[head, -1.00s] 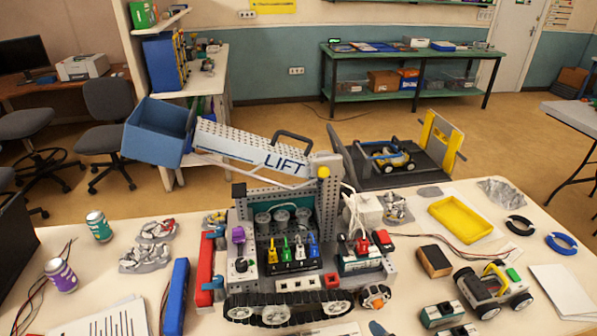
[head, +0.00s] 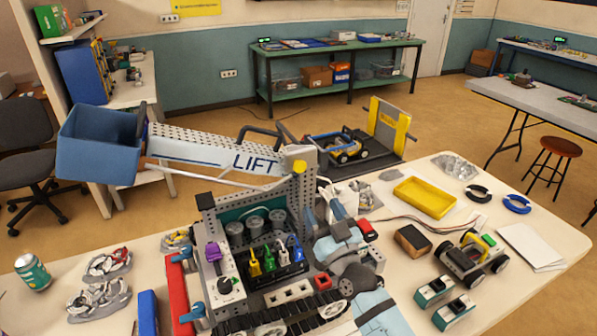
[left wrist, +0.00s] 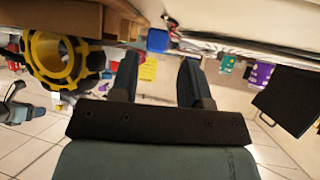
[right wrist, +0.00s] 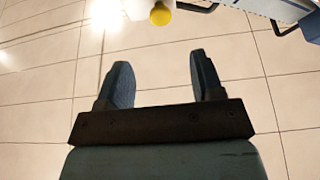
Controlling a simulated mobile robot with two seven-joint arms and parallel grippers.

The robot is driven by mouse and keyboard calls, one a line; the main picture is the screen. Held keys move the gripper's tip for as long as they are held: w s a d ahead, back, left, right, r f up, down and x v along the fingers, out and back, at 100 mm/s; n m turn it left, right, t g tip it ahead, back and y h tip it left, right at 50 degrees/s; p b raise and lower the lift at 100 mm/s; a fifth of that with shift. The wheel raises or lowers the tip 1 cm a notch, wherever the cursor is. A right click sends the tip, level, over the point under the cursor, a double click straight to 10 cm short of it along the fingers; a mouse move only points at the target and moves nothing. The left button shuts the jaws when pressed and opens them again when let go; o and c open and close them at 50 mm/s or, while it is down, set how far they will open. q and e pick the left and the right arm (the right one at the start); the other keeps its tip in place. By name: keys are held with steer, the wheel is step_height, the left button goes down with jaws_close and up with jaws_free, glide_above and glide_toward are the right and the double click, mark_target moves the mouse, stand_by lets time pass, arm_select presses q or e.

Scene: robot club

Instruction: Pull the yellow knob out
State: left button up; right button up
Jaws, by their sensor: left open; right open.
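The yellow knob (head: 300,166) is a small ball at the pivot end of the grey arm marked LIFT (head: 215,150), above the grey machine (head: 210,225). It also shows at the top edge of the right wrist view (right wrist: 160,14), beyond the fingertips and clear of them. My right gripper (head: 325,215) is in front of the machine's right side, below and right of the knob. In the right wrist view its fingers (right wrist: 157,75) are apart with nothing between them. My left gripper (left wrist: 158,72) shows only in its wrist view, open and empty.
A row of coloured levers (head: 270,260) and a purple knob (head: 213,252) are on the machine's front. A blue bin (head: 98,145) hangs at the arm's left end. A yellow tray (head: 425,198), a brown block (head: 413,240) and a wheeled vehicle (head: 470,258) lie to the right.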

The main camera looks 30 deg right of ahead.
mark_target(301, 169)
arm_select(q)
step_height(301, 169, up, 2)
steer(key=shift+w+r+p, duration=0.1)
steer(key=shift+p, duration=0.7)
arm_select(e)
steer(key=x, duration=1)
steer(key=shift+w, duration=0.15)
arm_select(q)
steer(key=shift+a, duration=0.1)
arm_select(e)
steer(key=shift+w+r, duration=0.25)
steer(key=shift+w, duration=0.45)
steer(key=shift+c, duration=0.2)
